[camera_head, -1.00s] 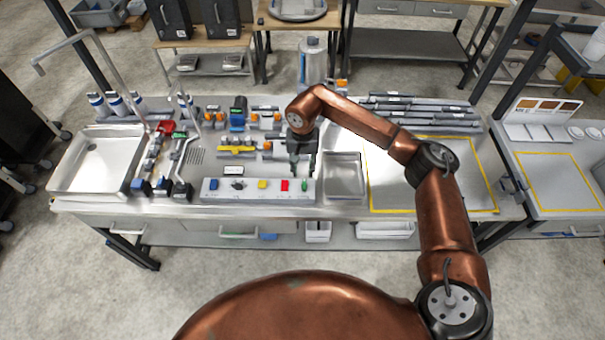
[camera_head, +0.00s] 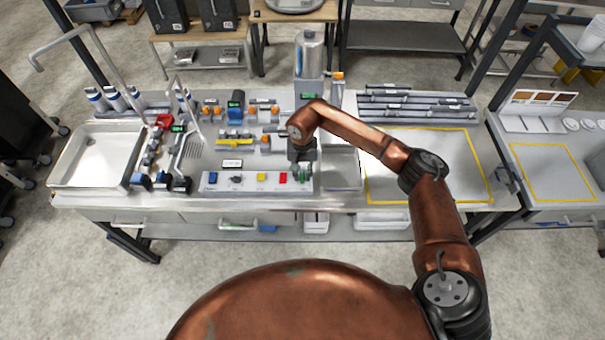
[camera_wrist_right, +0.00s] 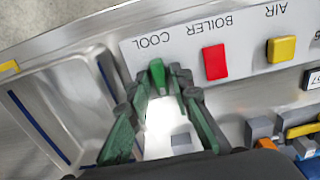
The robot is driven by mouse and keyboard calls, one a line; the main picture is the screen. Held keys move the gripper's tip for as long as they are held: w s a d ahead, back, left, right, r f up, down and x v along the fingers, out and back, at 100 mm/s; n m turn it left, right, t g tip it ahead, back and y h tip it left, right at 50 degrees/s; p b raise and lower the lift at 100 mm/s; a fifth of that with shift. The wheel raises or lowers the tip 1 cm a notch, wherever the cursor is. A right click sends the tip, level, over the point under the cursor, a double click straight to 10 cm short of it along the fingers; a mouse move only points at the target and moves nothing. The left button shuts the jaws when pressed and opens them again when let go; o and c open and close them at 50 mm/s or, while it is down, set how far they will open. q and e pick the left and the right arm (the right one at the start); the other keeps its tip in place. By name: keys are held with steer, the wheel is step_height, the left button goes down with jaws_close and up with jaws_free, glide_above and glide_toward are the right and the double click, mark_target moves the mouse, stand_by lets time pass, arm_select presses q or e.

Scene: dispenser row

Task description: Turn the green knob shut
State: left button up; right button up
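The green knob (camera_wrist_right: 157,74) sits at the end of a white panel (camera_wrist_right: 185,45), beside the printed word COOL. In the head view the panel (camera_head: 212,187) lies along the bench's front edge, and the knob is largely hidden by my gripper. My right gripper (camera_wrist_right: 160,82) points down at the knob, with one dark green fingertip on each side of it. The tips are drawn in close and appear to be shut on the knob. Any thin gap there is too small to tell. My left gripper is in neither view.
A red knob (camera_wrist_right: 214,62) and a yellow knob (camera_wrist_right: 281,49) stand beside the green one. A metal basin (camera_head: 341,172) lies just right of my gripper. Valves and pipes (camera_head: 235,140) fill the bench behind the panel.

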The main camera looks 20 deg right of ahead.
jaws_close()
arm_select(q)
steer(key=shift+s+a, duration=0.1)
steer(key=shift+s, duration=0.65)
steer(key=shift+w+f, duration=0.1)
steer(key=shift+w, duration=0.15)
arm_select(e)
steer(key=shift+m+b, duration=0.4)
steer(key=m+b, duration=0.3)
steer(key=m, duration=0.1)
steer(key=shift+f, duration=0.1)
steer(key=m+b, duration=0.1)
steer(key=m, duration=0.2)
steer(key=shift+m+b, duration=0.3)
steer(key=m+b, duration=0.1)
steer(key=m, duration=0.3)
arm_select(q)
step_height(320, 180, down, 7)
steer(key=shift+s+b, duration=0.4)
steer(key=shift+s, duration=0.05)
arm_select(e)
steer(key=m, duration=0.5)
steer(key=shift+m, duration=0.4)
